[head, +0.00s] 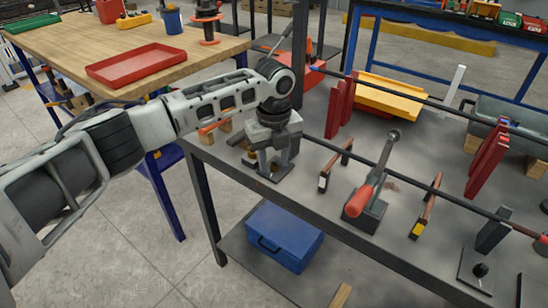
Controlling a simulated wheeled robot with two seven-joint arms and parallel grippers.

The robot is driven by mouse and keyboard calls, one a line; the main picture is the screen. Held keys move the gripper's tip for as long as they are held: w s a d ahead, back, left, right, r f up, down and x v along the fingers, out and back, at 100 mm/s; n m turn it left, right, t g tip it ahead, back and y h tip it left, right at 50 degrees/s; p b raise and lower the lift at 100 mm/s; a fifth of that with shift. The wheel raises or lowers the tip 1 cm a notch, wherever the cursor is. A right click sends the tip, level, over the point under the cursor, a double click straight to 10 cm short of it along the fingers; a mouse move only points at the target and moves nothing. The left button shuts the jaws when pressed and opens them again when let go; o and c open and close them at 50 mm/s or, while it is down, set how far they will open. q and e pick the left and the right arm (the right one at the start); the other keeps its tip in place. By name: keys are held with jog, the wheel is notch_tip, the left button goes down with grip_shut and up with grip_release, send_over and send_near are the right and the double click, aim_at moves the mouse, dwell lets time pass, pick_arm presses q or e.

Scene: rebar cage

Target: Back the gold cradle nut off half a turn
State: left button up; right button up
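My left gripper (272,150) points down at the left end of the dark bench, over a small stand with a flat base plate (268,174). A small brassy piece shows low beside the fingers, but I cannot tell if it is the gold cradle nut. The fingers overlap the stand, so I cannot tell whether they are open or shut on something. A similar cradle with a square plate (478,272) and a dark angled post (493,232) stands at the right end. My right gripper is not in view.
A long dark bar (390,169) runs along the bench. A red-handled lever tool (360,198), red upright plates (340,106) and a yellow tray (390,98) are around it. A blue toolbox (284,236) sits on the lower shelf. A wooden table (60,42) stands at the left.

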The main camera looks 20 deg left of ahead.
pick_arm(q)
grip_shut()
